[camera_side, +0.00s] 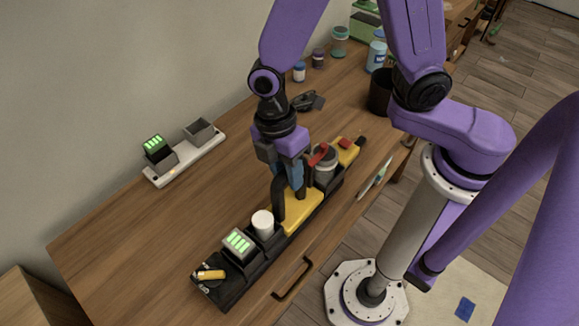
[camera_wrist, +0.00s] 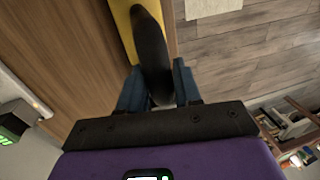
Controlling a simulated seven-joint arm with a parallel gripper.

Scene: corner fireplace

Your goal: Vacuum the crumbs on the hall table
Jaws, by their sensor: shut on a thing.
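A yellow handheld vacuum (camera_side: 302,212) with a black handle (camera_side: 278,203) lies in a long black tray (camera_side: 228,292) on the wooden hall table (camera_side: 150,232). My gripper (camera_side: 288,184) points down over it. Its blue fingers are shut on the black handle, which also shows between the fingers in the wrist view (camera_wrist: 152,55). A grey canister with a red part (camera_side: 325,163) stands beside the gripper. I cannot make out any crumbs.
The tray also holds a battery with green bars (camera_side: 238,241), a white cylinder (camera_side: 263,224) and a small yellow-orange piece (camera_side: 210,274). A white charger base (camera_side: 186,160) stands at the back left. Jars and a dark cup (camera_side: 380,92) stand at the far end. The table's left part is clear.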

